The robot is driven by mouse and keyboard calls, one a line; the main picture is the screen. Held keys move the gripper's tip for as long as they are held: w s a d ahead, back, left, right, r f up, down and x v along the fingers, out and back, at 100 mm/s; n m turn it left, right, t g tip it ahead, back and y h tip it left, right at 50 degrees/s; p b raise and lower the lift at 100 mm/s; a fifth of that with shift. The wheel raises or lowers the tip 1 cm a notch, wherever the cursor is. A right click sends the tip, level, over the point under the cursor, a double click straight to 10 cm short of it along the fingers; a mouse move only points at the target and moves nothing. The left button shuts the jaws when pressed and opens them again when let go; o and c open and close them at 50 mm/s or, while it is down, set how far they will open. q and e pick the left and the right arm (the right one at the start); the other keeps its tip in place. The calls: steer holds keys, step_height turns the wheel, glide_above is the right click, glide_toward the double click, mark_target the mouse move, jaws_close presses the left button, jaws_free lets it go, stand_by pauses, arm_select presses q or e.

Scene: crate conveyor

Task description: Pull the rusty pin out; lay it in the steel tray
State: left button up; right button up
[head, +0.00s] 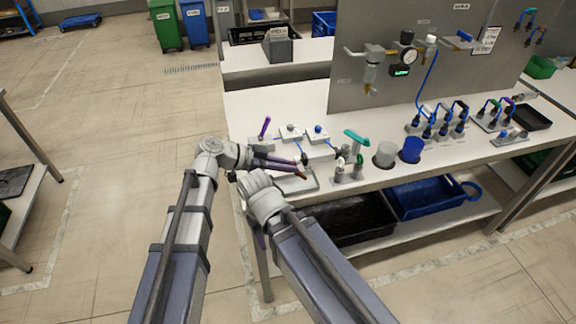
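My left gripper (296,166) reaches in from the left over the near left part of the bench. Its two dark fingers point right and lie close together; whether anything is between them is too small to tell. A small rust-brown piece (300,176), probably the rusty pin, shows just below the fingertips. It seems to lie at or over a flat light-grey piece (308,185), which may be the steel tray; contact is unclear. My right arm's wrist covers part of this area, and my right gripper's fingers are hidden.
A purple-handled pin (264,127) stands in a grey block behind my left gripper. A teal-handled fitting (356,137), a grey cup (386,153) and a blue cup (411,149) stand to the right. A grey panel (440,85) rises behind. Black and blue crates are below.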

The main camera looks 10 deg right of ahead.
arm_select(q)
steer(key=o, duration=0.5)
steer(key=p+v, duration=0.3)
steer(key=v, duration=0.4)
steer(key=shift+a+r, duration=0.15)
steer(key=shift+a, duration=0.25)
stand_by(0.5)
steer(key=s+a+f+n+y, duration=0.35)
steer(key=a+n, duration=0.25)
steer(key=a, duration=0.2)
steer(key=s+a+f+n+y, duration=0.2)
steer(key=a+f+n+y, duration=0.3)
steer(key=a, duration=0.3)
steer(key=s+a+f+n+y, duration=0.35)
steer(key=a+n, duration=0.25)
steer(key=a, duration=0.2)
steer(key=s+d+r+m+y+p, duration=0.1)
steer(key=s+d+m, duration=0.2)
steer(key=d, duration=0.8)
steer(key=shift+s+g+y, duration=0.3)
steer(key=shift+s+y, duration=0.1)
steer(key=shift+s, duration=0.6)
